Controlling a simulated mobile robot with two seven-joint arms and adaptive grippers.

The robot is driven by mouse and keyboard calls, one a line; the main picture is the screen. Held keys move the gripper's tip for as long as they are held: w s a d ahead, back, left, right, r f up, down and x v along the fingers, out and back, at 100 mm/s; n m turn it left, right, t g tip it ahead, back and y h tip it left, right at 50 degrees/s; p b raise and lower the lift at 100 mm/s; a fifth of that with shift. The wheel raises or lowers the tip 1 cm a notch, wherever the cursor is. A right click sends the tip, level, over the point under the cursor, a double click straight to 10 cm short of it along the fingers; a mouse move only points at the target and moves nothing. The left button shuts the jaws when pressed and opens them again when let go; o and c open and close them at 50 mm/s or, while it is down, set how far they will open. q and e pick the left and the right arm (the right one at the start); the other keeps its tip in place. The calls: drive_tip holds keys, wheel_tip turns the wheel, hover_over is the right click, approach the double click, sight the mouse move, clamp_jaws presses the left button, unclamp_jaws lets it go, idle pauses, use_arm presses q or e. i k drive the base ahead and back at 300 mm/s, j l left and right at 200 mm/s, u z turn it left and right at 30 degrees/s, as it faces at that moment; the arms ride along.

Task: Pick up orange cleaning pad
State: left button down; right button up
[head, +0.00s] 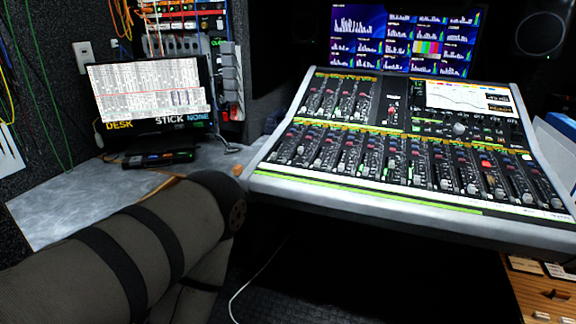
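A small orange item (238,169) shows at the right end of the grey desk (60,205), beside the mixing console's left edge. It is too small to tell whether it is the cleaning pad. A thin orange-yellow strip (160,186) lies on the desk behind a large grey-brown banded form, which hides part of it. I cannot make out a clear orange pad elsewhere. Neither my left nor my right gripper is in view.
The grey-brown form (150,240) fills the lower left and hides part of the desk. A monitor (150,88) stands on the desk with a black box (158,159) before it. The large mixing console (400,150) fills the right. A white cable (255,280) hangs below.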

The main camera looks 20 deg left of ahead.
sight(236, 170)
drive_tip(key=i+j, duration=0.1)
drive_tip(key=j, duration=0.25)
drive_tip(key=i+j+z, duration=0.1)
drive_tip(key=j, duration=0.3)
drive_tip(key=i+j, duration=0.15)
drive_tip(key=j, duration=0.25)
drive_tip(key=i+j+z, duration=0.15)
drive_tip(key=j, duration=0.2)
drive_tip(key=k, duration=0.05)
